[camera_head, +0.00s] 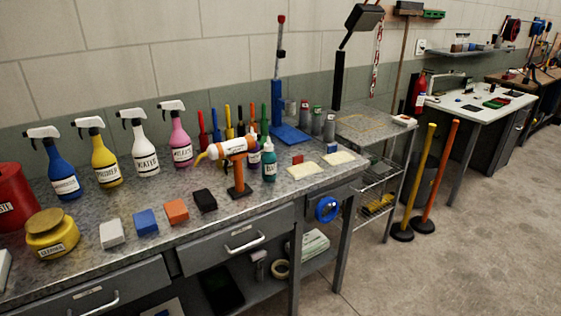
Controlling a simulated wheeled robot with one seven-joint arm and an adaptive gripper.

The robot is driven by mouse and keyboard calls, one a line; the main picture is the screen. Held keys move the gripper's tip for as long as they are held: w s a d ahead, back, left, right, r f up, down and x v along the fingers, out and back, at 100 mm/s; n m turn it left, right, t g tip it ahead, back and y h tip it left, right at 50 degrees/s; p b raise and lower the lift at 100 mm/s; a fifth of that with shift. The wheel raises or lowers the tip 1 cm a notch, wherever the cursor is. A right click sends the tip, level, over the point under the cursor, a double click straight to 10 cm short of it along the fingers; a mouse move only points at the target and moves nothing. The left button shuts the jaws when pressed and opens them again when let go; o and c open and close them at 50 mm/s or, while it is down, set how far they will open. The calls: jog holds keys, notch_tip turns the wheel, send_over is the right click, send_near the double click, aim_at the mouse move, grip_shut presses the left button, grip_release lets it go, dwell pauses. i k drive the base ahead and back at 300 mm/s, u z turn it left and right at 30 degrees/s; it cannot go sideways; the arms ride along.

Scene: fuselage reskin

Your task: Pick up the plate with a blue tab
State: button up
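Two thin cream plates lie flat near the right end of the grey metal workbench. The right plate (338,158) has a small blue tab (332,148) standing at its back edge. The left plate (306,171) has a small red-orange tab (298,159) at its back edge. The two plates lie close together with a narrow strip of bench between them. My gripper is not in this view.
An orange-and-white tool on a stand (238,180) and a teal bottle (269,164) stand left of the plates. A blue stand (287,128) and grey cylinders (317,118) stand behind. Blue tape (326,208) hangs below the bench's right end. Floor (370,280) at front right is clear.

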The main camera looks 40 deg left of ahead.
aim_at(334, 158)
jog(key=u, duration=1.1)
